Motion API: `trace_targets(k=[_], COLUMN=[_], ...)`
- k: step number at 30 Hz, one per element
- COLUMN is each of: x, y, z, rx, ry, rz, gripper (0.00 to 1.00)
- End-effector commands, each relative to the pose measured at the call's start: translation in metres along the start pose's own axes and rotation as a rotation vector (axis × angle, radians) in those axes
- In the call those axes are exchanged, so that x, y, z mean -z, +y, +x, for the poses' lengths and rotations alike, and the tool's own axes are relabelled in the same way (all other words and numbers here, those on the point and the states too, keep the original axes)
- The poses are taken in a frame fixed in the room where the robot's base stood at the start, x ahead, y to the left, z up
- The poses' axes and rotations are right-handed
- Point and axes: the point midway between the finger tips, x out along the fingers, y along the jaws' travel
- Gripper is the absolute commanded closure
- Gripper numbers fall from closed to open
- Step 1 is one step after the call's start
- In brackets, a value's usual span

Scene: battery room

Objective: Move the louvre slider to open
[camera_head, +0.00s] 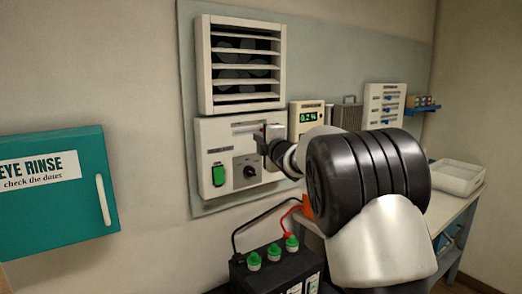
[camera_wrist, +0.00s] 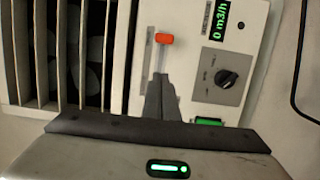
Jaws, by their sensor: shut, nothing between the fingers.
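The louvre slider has an orange-red knob (camera_wrist: 164,38) in a straight slot on the pale control panel (camera_wrist: 193,50). In the head view the panel (camera_head: 212,136) hangs below the louvre (camera_head: 203,65), and my gripper covers part of the slot. The louvre's slats show gaps with dark round shapes behind them. My gripper (camera_wrist: 160,85) is shut and empty, its tips just below the knob in the wrist view, with a small gap in the picture. In the head view my gripper (camera_head: 263,142) is at the panel; I cannot tell if it touches.
The panel carries a dial (camera_wrist: 228,78), a green switch (camera_head: 218,175) and a display (camera_wrist: 218,20) reading 0 m3/h. A black battery (camera_head: 270,270) with green caps stands below. A teal eye rinse box (camera_head: 60,215) is at left, a bench (camera_head: 455,212) at right.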

Motion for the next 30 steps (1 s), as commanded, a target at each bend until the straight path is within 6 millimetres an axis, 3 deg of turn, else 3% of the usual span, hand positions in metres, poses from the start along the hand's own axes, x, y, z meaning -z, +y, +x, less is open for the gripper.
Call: trace_targets(k=[3,9,24,26,28,30], x=[0.002,0.002,-0.002,-0.009,-0.024,-0.040], y=[-0.001,0.000,0.005,0.014,0.028,0.041], z=[-0.025,-0.049,-0.059,-0.069,-0.092,-0.127], rx=[-0.001,-0.001,0.005,0.021,0.053,0.102], ry=[0.002,0.003,-0.011,-0.042,-0.108,-0.201], rz=[0.001,0.001,0.019,0.061,0.156,0.296], gripper=[1.00,1.00,1.00,1.00,1.00,1.00])
